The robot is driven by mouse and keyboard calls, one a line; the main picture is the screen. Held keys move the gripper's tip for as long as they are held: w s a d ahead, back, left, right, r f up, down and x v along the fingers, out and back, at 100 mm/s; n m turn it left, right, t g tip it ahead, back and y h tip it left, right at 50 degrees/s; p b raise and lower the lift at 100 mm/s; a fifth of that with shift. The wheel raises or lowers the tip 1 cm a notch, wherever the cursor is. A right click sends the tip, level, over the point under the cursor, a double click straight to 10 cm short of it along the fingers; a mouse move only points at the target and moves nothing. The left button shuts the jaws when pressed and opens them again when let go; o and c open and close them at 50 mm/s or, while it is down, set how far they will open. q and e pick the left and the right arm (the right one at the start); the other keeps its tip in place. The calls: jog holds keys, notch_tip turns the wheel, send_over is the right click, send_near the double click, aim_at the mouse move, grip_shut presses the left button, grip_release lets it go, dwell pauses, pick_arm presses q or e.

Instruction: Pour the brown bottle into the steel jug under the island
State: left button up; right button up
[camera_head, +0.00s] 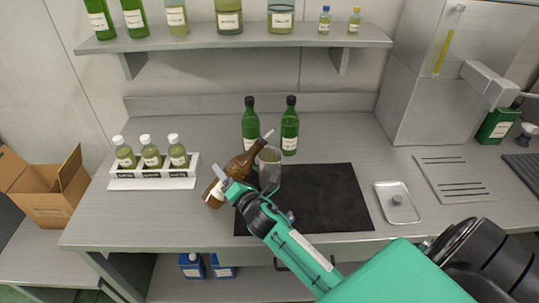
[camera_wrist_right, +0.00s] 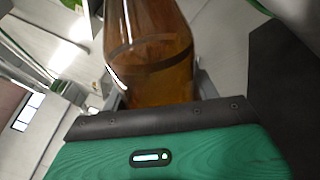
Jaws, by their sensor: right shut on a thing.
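The brown bottle (camera_head: 239,167) is held tilted above the bench, its neck and pale spout leaning to the upper right. My right gripper (camera_head: 229,188) is shut on its body. The wrist view shows the amber bottle (camera_wrist_right: 150,60) close up between the fingers, with a darker liquid line inside. The steel jug (camera_head: 269,167) stands on the bench at the black mat's back left edge. The spout shows just above the jug's rim. I cannot tell whether any liquid flows. The arm and bottle partly hide the jug. My left gripper is not in view.
A dark mat (camera_head: 325,200) lies mostly bare on the bench. Two green bottles (camera_head: 289,128) stand behind the jug. A white rack (camera_head: 118,182) with small bottles is at left, beside a cardboard box (camera_head: 48,204). A small metal tray (camera_head: 398,214) lies at right.

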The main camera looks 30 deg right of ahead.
jog(key=shift+a+r+m+p, duration=0.25)
jog(key=shift+a+r+m, duration=0.05)
jog(key=shift+r+m, duration=0.3)
jog(key=shift+a+r+m+p, duration=0.2)
jog(key=shift+a+r+m, duration=0.1)
jog(key=shift+r+m, duration=0.25)
dwell(1.9)
jog(key=shift+a+r+m+h+p, duration=0.15)
jog(key=shift+a+r+m+p, duration=0.1)
jog(key=shift+r+m, duration=0.3)
jog(key=shift+a+r+m+h+p, duration=0.15)
jog(key=shift+r+m+p, duration=0.1)
jog(key=shift+r+m, duration=0.25)
dwell(1.8)
jog(key=shift+d+r+m+p, duration=0.2)
jog(key=shift+r+m+p, duration=0.15)
jog(key=shift+r+p, duration=0.15)
jog(key=shift+d+r+m+p, duration=0.2)
jog(key=shift+r+m+p, duration=0.15)
jog(key=shift+r+p, duration=0.1)
dwell(1.2)
